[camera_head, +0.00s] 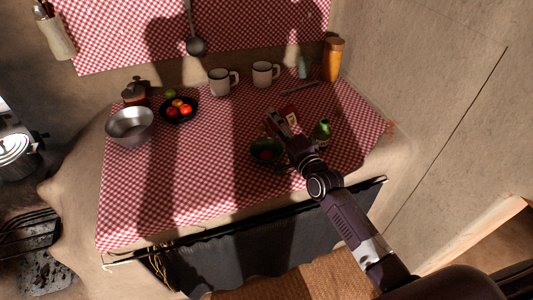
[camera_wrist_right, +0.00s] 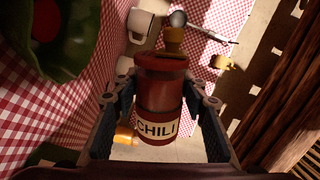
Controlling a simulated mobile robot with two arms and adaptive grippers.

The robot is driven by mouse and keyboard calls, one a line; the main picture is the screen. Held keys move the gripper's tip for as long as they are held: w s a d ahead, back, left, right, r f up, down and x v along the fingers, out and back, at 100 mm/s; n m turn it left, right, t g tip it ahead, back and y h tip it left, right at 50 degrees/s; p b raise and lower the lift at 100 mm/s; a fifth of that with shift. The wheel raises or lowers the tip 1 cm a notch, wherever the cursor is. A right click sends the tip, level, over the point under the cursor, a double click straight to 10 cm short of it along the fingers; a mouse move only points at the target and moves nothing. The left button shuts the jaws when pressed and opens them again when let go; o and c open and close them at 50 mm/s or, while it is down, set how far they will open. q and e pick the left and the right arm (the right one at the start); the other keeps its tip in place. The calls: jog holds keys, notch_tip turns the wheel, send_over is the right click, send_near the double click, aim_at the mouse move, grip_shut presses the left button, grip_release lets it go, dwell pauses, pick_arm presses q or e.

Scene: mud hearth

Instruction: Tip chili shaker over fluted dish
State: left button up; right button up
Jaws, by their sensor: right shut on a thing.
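The chili shaker (camera_wrist_right: 160,95) is a red jar with a gold top and a pale CHILI label. My right gripper (camera_head: 283,122) is shut around its sides; both fingers show in the wrist view. In the head view the shaker (camera_head: 289,113) is small and partly covered by the gripper, and I cannot tell how far it is tilted. The green fluted dish (camera_head: 262,152), with something red in it, stands on the cloth just below and left of the gripper. It also shows at the upper left of the wrist view (camera_wrist_right: 75,55). My left gripper is not in view.
A green bottle (camera_head: 321,131) stands right of my gripper. Two mugs (camera_head: 219,82) (camera_head: 262,74), a tall orange jar (camera_head: 333,60) and a teal bottle (camera_head: 303,68) line the back. A metal bowl (camera_head: 129,128) and black fruit bowl (camera_head: 179,117) stand left. The cloth's front left is clear.

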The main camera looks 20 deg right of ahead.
jog(key=shift+r+m+p, duration=0.4)
jog(key=shift+r+m, duration=0.05)
jog(key=shift+m, duration=0.65)
jog(key=shift+r+m, duration=0.3)
jog(key=shift+m, duration=0.8)
jog(key=m, duration=0.2)
jog(key=m+p, duration=0.1)
jog(key=m, duration=0.1)
jog(key=shift+r, duration=0.35)
jog(key=shift+r+m+p, duration=0.4)
jog(key=shift+m+p, duration=0.1)
jog(key=shift+m, duration=0.7)
jog(key=m+p, duration=0.1)
jog(key=m, duration=0.1)
jog(key=r+m+p, duration=0.1)
jog(key=m, duration=0.1)
jog(key=shift+r, duration=0.1)
jog(key=shift+r+m+p, duration=0.1)
jog(key=shift+m+p, duration=0.25)
jog(key=shift+m, duration=0.85)
jog(key=r+m+p, duration=0.2)
jog(key=m+p, duration=0.1)
jog(key=shift+m, duration=0.6)
jog(key=shift+f, duration=0.15)
